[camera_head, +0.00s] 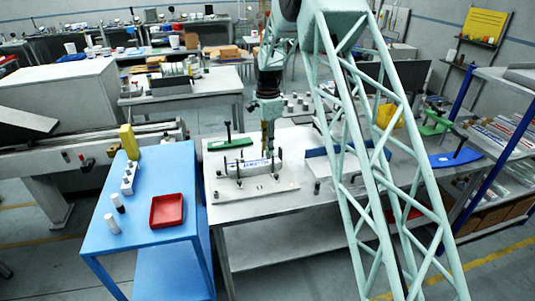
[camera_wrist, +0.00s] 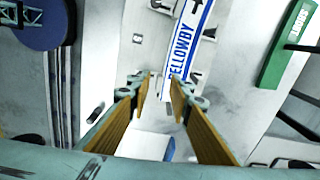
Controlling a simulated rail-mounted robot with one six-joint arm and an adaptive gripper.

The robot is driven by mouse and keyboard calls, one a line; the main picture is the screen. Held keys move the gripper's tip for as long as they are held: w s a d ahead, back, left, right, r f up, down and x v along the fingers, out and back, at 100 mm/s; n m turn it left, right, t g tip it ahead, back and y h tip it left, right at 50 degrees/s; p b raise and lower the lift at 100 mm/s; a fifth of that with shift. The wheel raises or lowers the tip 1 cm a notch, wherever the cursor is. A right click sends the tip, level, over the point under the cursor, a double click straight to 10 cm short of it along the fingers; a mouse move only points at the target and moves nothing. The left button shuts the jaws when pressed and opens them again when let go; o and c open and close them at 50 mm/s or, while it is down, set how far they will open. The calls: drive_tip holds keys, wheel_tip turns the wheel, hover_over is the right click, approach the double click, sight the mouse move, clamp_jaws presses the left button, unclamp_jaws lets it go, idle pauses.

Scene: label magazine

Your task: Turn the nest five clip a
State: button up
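My gripper (camera_wrist: 160,95) points down over the work table, its two tan-padded fingers apart with nothing visibly held between them. In the head view my gripper (camera_head: 267,147) is just above a curved white label with blue lettering (camera_head: 253,165). In the wrist view the label, reading "BELLOWBY" (camera_wrist: 184,45), runs away from the fingertips. Small dark clips (camera_wrist: 209,33) stand beside it on a pale plate (camera_wrist: 150,50). The plate (camera_head: 284,186) also shows in the head view. I cannot tell which clip is nest five clip a.
A green block (camera_head: 230,143) with an upright black post lies behind the plate; it is also in the wrist view (camera_wrist: 285,50). A blue-edged tray (camera_head: 318,153) lies to the right.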

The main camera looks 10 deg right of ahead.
drive_tip(key=shift+f, duration=1.5)
drive_tip(key=shift+c, duration=0.3)
clamp_jaws()
